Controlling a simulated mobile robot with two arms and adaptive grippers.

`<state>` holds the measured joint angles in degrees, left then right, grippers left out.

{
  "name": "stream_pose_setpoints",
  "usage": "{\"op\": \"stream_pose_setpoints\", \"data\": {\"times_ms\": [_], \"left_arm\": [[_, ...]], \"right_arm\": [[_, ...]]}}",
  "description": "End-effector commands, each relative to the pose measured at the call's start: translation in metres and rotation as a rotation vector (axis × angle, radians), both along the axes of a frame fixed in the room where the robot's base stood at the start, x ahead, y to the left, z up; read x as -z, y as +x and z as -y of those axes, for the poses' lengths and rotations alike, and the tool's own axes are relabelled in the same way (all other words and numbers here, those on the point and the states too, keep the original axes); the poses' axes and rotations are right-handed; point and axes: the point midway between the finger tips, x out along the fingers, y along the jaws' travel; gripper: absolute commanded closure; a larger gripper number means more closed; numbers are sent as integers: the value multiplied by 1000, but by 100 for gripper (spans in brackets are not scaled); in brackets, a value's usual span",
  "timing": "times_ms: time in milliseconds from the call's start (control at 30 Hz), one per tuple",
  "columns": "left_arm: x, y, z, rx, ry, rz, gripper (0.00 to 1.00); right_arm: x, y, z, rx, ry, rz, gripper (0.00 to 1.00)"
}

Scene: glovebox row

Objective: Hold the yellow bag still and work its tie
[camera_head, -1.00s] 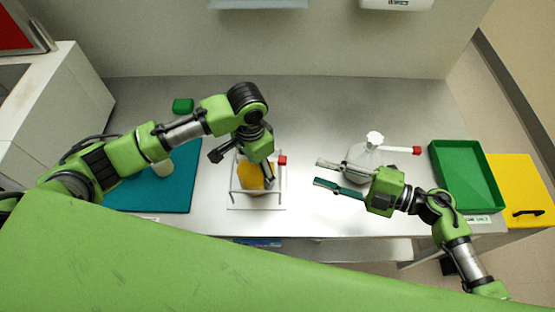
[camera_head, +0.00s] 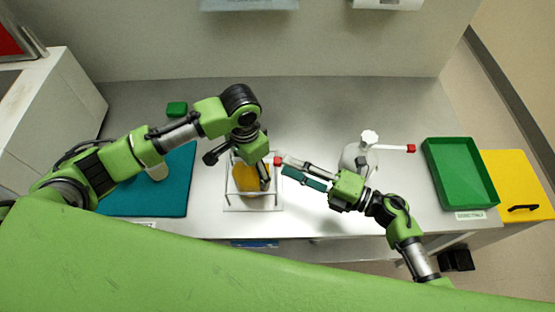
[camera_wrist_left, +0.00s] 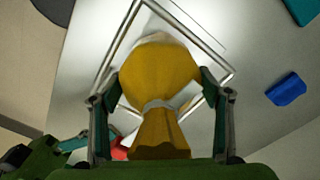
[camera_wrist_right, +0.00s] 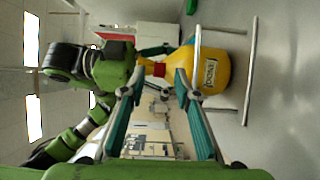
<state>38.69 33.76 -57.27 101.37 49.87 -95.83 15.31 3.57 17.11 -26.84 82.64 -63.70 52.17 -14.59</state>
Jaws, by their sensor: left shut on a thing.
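The yellow bag (camera_head: 250,178) stands inside a metal wire frame (camera_head: 232,200) on the bench. My left gripper (camera_wrist_left: 160,80) is shut on the bag, with one finger on either side of its body. In the left wrist view a pale tie (camera_wrist_left: 159,104) goes around the bag's gathered neck. The tie's red end (camera_head: 277,161) sticks out on the right and also shows in the right wrist view (camera_wrist_right: 158,69). My right gripper (camera_head: 281,167) is open beside the bag. In the right wrist view the red end appears between its spread fingertips; contact cannot be told.
A white bottle (camera_head: 356,157) with a red-tipped spout stands behind my right gripper. A green tray (camera_head: 428,158) is at the right. A teal mat (camera_head: 178,190) and a small green block (camera_head: 177,109) are at the left.

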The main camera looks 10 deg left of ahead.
Motion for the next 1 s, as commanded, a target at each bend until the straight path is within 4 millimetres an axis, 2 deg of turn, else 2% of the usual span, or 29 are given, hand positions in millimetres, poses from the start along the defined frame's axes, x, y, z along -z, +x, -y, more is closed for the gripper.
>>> {"op": "stream_pose_setpoints", "data": {"times_ms": [100,233,400,633,667,767,1000], "left_arm": [[0,1,0,0,0,1,62],[0,0,0,0,-1,1,62],[0,0,0,0,-1,1,62],[0,0,0,0,-1,1,62],[0,0,0,0,-1,1,62],[0,0,0,0,-1,1,62],[0,0,0,0,-1,1,62]], "right_arm": [[-1,6,-21,0,3,0,71],[-1,10,-35,0,1,0,71],[0,12,-43,1,0,-1,71],[0,12,-43,0,0,0,71],[0,12,-43,0,0,-1,73],[0,12,-43,0,0,-1,99],[0,12,-39,1,-2,-1,100]]}}
